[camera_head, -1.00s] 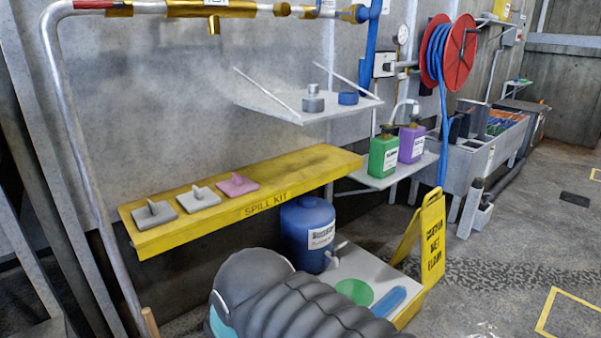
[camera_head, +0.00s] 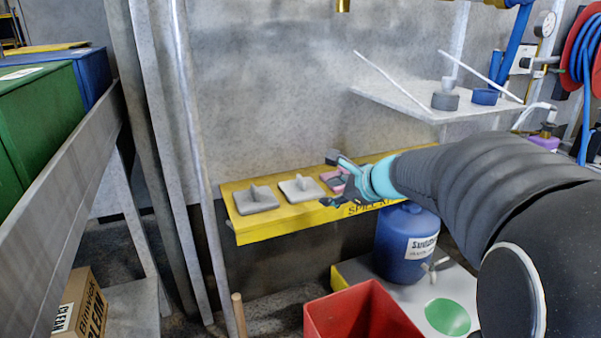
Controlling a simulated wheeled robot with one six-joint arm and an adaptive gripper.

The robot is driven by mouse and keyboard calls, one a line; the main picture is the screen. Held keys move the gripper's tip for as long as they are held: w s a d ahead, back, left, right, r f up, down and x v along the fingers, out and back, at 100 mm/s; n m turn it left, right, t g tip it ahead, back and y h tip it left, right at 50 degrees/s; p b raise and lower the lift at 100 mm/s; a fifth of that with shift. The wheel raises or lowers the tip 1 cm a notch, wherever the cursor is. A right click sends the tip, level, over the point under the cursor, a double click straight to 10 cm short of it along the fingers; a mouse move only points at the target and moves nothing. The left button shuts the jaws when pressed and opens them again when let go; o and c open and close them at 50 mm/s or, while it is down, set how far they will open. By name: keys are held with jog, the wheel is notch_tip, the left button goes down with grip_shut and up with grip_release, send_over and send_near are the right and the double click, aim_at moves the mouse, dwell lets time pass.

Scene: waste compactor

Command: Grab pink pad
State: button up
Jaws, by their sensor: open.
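The pink pad (camera_head: 331,179) sits on the yellow spill kit shelf (camera_head: 262,232), to the right of two grey pads. My gripper (camera_head: 329,181) is open, with its dark fingers over and around the pink pad in the picture. The fingers and wrist hide part of the pad, and I cannot tell whether they touch it. One grey pad (camera_head: 299,190) lies just left of the pink one, and another grey pad (camera_head: 255,201) lies farther left. Each grey pad has an upright grip on top.
A grey shelf (camera_head: 400,98) with small round items is above right. A blue jug (camera_head: 405,262) stands below the yellow shelf, near a red bin (camera_head: 360,315). Upright metal posts (camera_head: 165,150) and green and blue containers (camera_head: 35,120) are at left.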

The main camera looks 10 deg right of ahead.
jog(key=w+d+f+m+t+h, duration=0.2)
jog(key=w+d+m+t, duration=0.1)
jog(key=w+d+m, duration=0.75)
send_near(343, 168)
jog(key=x, duration=0.3)
jog(key=shift+w+f+m, duration=0.1)
jog(key=shift+f+m, duration=0.15)
jog(key=shift+f, duration=0.25)
jog(key=shift+r+x, duration=0.1)
jog(key=shift+x, duration=1.5)
jog(key=shift+r+x, duration=0.15)
jog(key=shift+x, duration=1.45)
grip_shut()
